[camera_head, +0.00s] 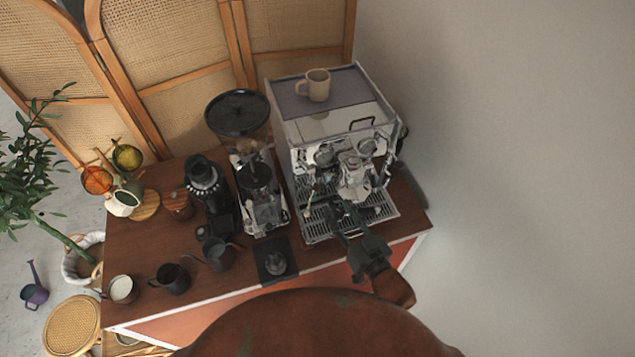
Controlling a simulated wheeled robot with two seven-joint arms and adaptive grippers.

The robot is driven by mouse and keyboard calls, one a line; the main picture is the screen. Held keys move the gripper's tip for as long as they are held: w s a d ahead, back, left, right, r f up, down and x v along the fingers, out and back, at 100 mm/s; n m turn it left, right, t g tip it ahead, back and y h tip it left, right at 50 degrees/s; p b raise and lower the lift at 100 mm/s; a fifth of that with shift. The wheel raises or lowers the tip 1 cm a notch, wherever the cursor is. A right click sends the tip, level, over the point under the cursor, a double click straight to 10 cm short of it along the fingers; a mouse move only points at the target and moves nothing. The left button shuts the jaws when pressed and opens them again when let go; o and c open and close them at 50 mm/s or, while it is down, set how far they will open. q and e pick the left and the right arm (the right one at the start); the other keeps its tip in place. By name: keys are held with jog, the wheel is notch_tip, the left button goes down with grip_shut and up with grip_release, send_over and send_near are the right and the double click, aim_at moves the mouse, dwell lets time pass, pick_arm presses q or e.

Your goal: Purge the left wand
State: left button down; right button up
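The espresso machine (299,132) stands at the right of the cart, its front towards me. A thin wand (311,205) seems to hang at the left of its front, above the drip tray (318,231); it is small and hard to make out. My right gripper (345,211) reaches in from the lower right, over the drip tray and below the group head. It is to the right of the left wand and apart from it. Its fingertips blend with the dark tray, so I cannot tell if they are open or shut. My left gripper is not in view.
A gooseneck kettle (217,254), dark pitcher (173,279) and light cup (122,289) line the cart's front left.

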aim_at(318, 187)
jog(key=shift+t+y, duration=0.4)
jog(key=shift+y, duration=0.3)
jog(key=shift+w+a+r+p, duration=0.3)
jog(key=shift+w+a+r, duration=0.4)
jog(key=shift+w+a, duration=0.3)
jog(key=shift+w+a+r+p, duration=0.35)
jog(key=shift+w+a+r, duration=0.3)
jog(key=shift+w+a, duration=0.35)
jog(key=shift+w+a+r+p, duration=0.3)
jog(key=shift+w+a+r, duration=0.5)
jog(key=shift+a, duration=0.25)
jog(key=shift+f, duration=0.1)
jog(key=shift+c, duration=0.2)
grip_shut()
